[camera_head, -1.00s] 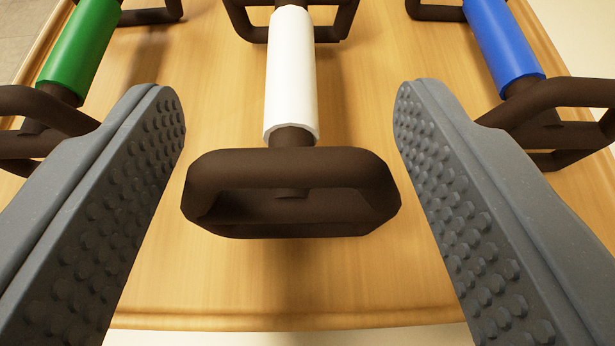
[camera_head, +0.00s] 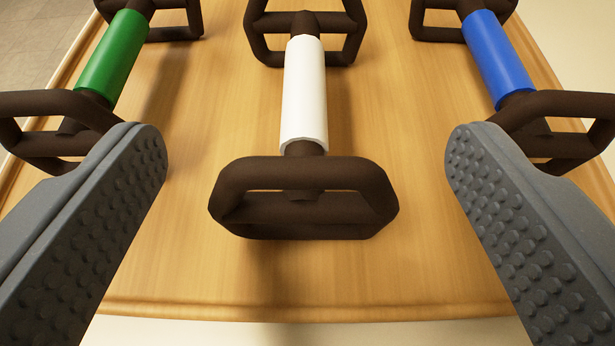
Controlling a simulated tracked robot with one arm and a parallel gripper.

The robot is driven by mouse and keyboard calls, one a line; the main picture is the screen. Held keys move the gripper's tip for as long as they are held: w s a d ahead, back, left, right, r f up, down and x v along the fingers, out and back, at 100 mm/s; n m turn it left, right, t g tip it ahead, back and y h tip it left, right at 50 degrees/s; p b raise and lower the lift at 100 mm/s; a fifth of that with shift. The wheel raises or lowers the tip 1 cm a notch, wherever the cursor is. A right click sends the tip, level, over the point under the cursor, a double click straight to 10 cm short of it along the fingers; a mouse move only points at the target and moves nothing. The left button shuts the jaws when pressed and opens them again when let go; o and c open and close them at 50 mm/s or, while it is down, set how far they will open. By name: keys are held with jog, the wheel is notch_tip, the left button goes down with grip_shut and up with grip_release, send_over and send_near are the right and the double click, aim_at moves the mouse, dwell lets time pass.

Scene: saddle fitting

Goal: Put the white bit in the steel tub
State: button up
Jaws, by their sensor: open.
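The white bit (camera_head: 304,95) lies on a wooden table in the middle of the view. It has a white sleeve on a dark brown bar, with a dark brown ring-like end at the near and far side. My gripper (camera_head: 305,160) is open and empty. Its two grey studded fingers stand wide apart, one to the left and one to the right of the bit's near end, touching neither side of it. The steel tub is not in view.
A green bit (camera_head: 113,52) lies to the left and a blue bit (camera_head: 498,60) to the right, their near ends close to my fingertips in the picture. The wooden table (camera_head: 300,290) is bare in front, up to its near edge.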

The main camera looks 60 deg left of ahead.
jog(key=p+v, duration=0.1)
jog(key=v, duration=0.9)
jog(key=shift+s+d, duration=0.15)
jog(key=shift+s, duration=0.05)
jog(key=shift+r, duration=0.1)
